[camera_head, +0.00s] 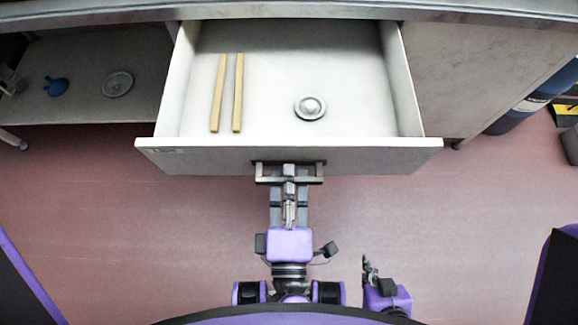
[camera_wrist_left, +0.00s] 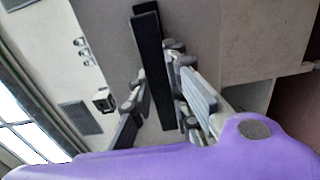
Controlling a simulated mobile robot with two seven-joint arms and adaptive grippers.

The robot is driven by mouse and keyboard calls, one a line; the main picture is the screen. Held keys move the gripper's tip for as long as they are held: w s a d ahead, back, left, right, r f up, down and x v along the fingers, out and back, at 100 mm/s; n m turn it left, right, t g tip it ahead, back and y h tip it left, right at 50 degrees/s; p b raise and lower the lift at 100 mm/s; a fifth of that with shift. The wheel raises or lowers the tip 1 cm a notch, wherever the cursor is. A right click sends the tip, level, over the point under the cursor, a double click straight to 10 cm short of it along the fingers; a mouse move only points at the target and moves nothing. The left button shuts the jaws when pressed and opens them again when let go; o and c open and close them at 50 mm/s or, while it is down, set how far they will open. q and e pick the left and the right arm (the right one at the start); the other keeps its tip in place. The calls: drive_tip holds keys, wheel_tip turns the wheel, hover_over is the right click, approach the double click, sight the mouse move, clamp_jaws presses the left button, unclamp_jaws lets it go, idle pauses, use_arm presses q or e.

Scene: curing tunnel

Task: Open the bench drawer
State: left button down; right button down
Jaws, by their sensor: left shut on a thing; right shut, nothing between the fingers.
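The bench drawer (camera_head: 375,152) is pulled well out, and its inside shows in the head view. Its handle (camera_head: 318,179) is a bar on the middle of the drawer front. My left gripper (camera_head: 289,178) is shut on this handle. In the left wrist view the handle (camera_wrist_left: 150,60) is a dark bar, with the left gripper's fingers (camera_wrist_left: 158,112) on both sides of it. My right gripper (camera_head: 369,266) is shut and empty, low in the head view, right of the left arm and apart from the drawer.
In the drawer lie two wooden sticks (camera_head: 238,95) and a round metal piece (camera_head: 310,107). An open shelf (camera_head: 90,60) at left holds a blue item (camera_head: 55,86) and a grey disc (camera_head: 117,84). A dark blue cylinder (camera_head: 520,108) stands at right. The reddish floor (camera_head: 490,200) is clear nearby.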

use_arm(q)
drive_tip(key=c, duration=1.6)
unclamp_jaws()
drive_tip(key=shift+c, duration=0.2)
